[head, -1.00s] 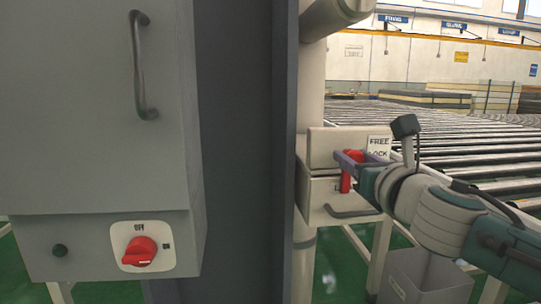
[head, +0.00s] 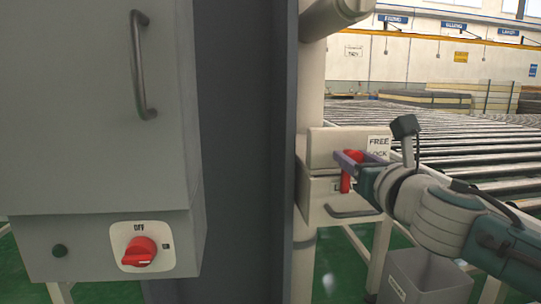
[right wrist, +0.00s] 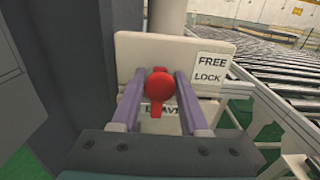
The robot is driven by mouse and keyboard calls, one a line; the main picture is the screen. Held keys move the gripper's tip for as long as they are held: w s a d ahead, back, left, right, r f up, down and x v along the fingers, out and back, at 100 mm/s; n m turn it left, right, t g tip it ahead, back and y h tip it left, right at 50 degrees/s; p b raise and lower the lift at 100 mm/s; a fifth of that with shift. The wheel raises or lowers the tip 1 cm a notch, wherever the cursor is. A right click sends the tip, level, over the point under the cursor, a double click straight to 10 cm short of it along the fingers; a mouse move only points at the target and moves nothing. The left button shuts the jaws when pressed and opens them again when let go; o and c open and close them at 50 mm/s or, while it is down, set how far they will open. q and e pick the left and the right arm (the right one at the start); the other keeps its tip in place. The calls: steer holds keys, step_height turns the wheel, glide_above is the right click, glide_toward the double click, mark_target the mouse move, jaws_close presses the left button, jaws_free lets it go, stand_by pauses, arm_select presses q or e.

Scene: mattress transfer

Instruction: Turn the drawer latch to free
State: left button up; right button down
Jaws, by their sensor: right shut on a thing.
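The red drawer latch (head: 346,176) is on the front of a small cream drawer box. In the right wrist view the latch (right wrist: 158,88) has a round red knob with a tab pointing down. A white label (right wrist: 210,68) to its right reads FREE above and LOCK below. My right gripper (head: 345,160) reaches in from the right and is shut on the latch, with one purple finger on each side of the knob (right wrist: 160,92). The drawer handle (head: 352,211) is below the latch. My left gripper is not in view.
A grey cabinet with a red rotary switch (head: 139,252) stands at left. A dark upright panel (head: 245,150) stands beside the drawer box. A roller conveyor (head: 470,150) runs behind my right arm. A grey bin (head: 427,275) stands below it.

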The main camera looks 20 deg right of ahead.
steer(key=shift+m, duration=0.4)
steer(key=m, duration=0.3)
steer(key=shift+m, duration=0.4)
steer(key=m+b, duration=0.1)
steer(key=m, duration=0.3)
steer(key=shift+d+f+m, duration=0.1)
steer(key=shift+m, duration=0.2)
steer(key=m, duration=0.4)
steer(key=shift+m, duration=2.5)
steer(key=shift+c, duration=2.2)
jaws_free()
steer(key=shift+f, duration=0.1)
steer(key=shift+s, duration=0.15)
